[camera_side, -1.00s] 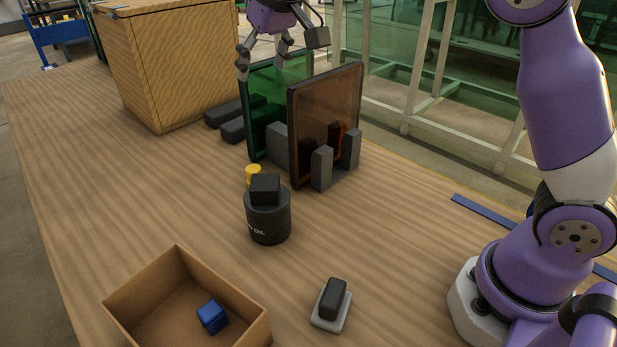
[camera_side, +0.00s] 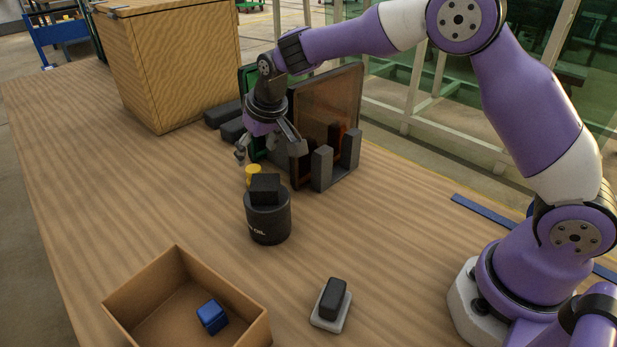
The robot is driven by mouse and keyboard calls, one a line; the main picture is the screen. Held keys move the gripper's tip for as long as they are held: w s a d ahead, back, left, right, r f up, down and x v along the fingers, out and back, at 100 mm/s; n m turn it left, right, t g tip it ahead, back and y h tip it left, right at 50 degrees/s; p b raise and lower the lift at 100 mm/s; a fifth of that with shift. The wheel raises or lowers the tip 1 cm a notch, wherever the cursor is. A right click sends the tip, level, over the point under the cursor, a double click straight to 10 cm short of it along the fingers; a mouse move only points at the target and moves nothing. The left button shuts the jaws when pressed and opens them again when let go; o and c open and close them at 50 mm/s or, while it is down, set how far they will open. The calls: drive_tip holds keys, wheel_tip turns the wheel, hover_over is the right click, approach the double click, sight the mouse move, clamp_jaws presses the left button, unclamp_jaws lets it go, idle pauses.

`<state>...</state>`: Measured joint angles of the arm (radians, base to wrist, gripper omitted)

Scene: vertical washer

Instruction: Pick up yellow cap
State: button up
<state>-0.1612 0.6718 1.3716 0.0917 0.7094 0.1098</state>
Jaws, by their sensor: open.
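The small yellow cap (camera_side: 253,172) is on the table just behind the black oil canister, which hides part of it. My gripper (camera_side: 268,156) is open, pointing down, above and around the cap's area. One finger is to the left of the cap and the other is to its right, near the panel rack. I cannot tell how high the fingertips are above the cap. Nothing shows between the fingers.
The black oil canister (camera_side: 268,218) with a dark block (camera_side: 264,188) on top stands in front of the cap. The amber panel (camera_side: 330,108) in its rack is close on the right. An open box (camera_side: 135,285) holds a blue block (camera_side: 212,317). The left table area is clear.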

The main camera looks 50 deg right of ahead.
sight(254, 169)
drive_tip(key=x, duration=0.6)
drive_tip(key=shift+s+a+f, duration=0.15)
drive_tip(key=shift+f, duration=0.15)
drive_tip(key=c, duration=1.2)
